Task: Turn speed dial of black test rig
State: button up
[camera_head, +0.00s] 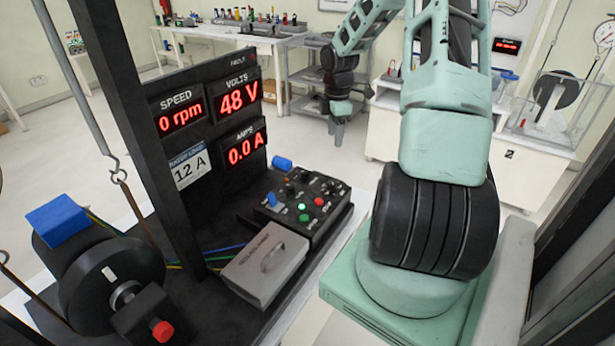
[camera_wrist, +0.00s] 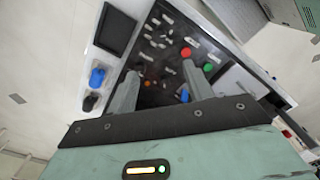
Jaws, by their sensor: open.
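The black test rig (camera_head: 195,130) stands at the left in the head view. Its displays read 0 rpm, 48 V and 0.0 A. Its sloped control panel (camera_head: 335,222) carries several black knobs (camera_head: 304,176), a green button (camera_head: 304,218), a red button (camera_head: 320,201) and a blue part (camera_head: 272,199). The labels are too small to read, so I cannot tell which knob is the speed dial. My gripper (camera_head: 338,138) hangs beyond the panel, apart from it. In the wrist view my gripper (camera_wrist: 160,72) is open and empty, its fingers overlapping the panel (camera_wrist: 150,70) and hiding parts of it.
A grey box with a handle (camera_head: 265,265) sits beside the panel. A black wheel (camera_head: 108,283) with a red knob (camera_head: 162,331) is at the front left. A blue cylinder (camera_head: 282,163) stands behind the panel. Benches and shelves line the room; floor beyond the rig is clear.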

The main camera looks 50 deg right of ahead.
aim_at(332, 182)
notch_tip(332, 182, down, 18)
jog(key=p, duration=0.3)
jog(key=shift+d+r, duration=0.1)
jog(key=shift+r, duration=0.15)
jog(key=c, duration=1)
